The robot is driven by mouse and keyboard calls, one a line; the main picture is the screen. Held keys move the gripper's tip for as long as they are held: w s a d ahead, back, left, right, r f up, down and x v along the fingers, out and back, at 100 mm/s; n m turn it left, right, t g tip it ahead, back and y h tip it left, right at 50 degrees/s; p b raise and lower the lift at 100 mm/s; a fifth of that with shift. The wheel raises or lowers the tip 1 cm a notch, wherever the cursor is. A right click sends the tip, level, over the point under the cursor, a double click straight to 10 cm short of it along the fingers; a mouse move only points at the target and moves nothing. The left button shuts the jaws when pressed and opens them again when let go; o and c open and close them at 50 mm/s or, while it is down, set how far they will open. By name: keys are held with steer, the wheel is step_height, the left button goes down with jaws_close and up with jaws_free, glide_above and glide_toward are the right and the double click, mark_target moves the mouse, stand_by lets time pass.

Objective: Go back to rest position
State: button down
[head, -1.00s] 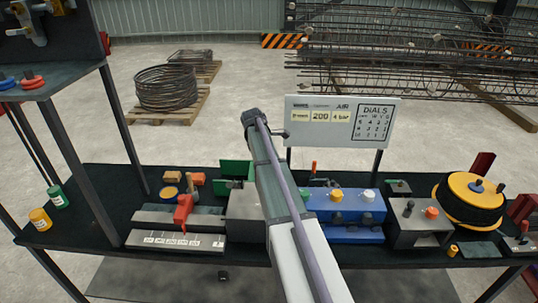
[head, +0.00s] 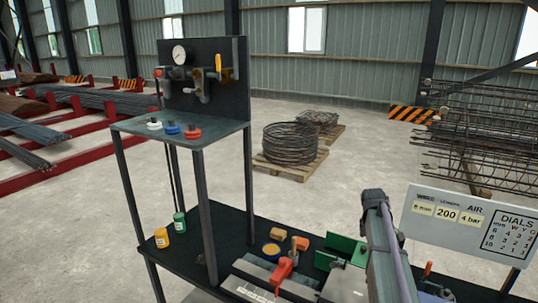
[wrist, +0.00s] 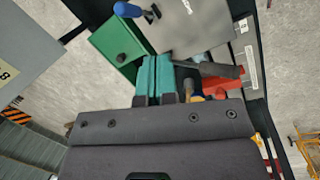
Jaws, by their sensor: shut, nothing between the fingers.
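The dark bench (head: 225,228) holds a red-handled tool (head: 283,272), green plates (head: 345,248), and yellow (head: 161,238) and green (head: 179,225) cans. A shelf stand (head: 180,135) with valves and a gauge rises at left. A sign board (head: 463,225) stands at right.

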steer(key=s+a+f+m+y+b, duration=0.2)
steer(key=s+a+f+m+b, duration=0.4)
steer(key=s+a+f+b, duration=1.5)
steer(key=s+a+f, duration=0.1)
steer(key=s+a, duration=0.3)
steer(key=a, duration=0.1)
steer(key=shift+f+m, duration=0.25)
steer(key=shift+m, duration=0.05)
